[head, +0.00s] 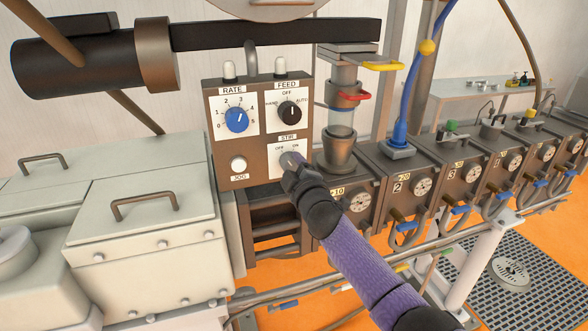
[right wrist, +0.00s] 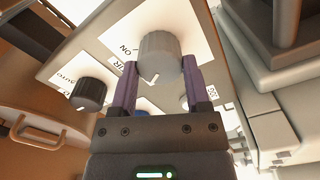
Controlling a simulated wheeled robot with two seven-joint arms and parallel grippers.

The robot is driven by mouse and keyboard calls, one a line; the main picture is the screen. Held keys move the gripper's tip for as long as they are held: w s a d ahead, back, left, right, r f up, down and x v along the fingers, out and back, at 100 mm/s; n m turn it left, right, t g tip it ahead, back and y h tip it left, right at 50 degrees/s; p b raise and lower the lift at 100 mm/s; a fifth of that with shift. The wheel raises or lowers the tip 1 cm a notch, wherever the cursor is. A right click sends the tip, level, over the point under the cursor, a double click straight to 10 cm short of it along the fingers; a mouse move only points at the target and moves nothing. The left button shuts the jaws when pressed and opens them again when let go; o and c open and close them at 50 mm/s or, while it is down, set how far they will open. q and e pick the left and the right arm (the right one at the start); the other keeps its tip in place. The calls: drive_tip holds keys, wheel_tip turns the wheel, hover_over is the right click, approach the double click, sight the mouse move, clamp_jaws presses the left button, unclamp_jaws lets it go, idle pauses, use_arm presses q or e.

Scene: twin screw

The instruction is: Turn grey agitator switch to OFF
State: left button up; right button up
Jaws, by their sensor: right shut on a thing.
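The grey agitator switch (head: 286,158) is the round knob on the STIR plate at the lower right of the brown control panel. OFF is printed at its upper left and ON at its upper right. In the right wrist view the knob (right wrist: 160,57) sits between my right fingers, its white mark at its lower edge, on the side towards the STIR print. My right gripper (head: 290,165) is shut on the knob, coming from the lower right; the fingers also show in the right wrist view (right wrist: 158,84). It hides part of the knob in the head view. My left gripper is not in view.
Above the switch are the black FEED knob (head: 290,113) and blue RATE knob (head: 237,120). A white JOG button (head: 238,164) is to the left. A metal feed port (head: 339,150) stands close on the right. Numbered barrel modules (head: 407,176) run right.

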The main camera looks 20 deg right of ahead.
drive_tip(key=o, duration=1.3)
drive_tip(key=s+p, duration=0.1)
drive_tip(key=s, duration=0.9)
drive_tip(key=shift+d, duration=0.15)
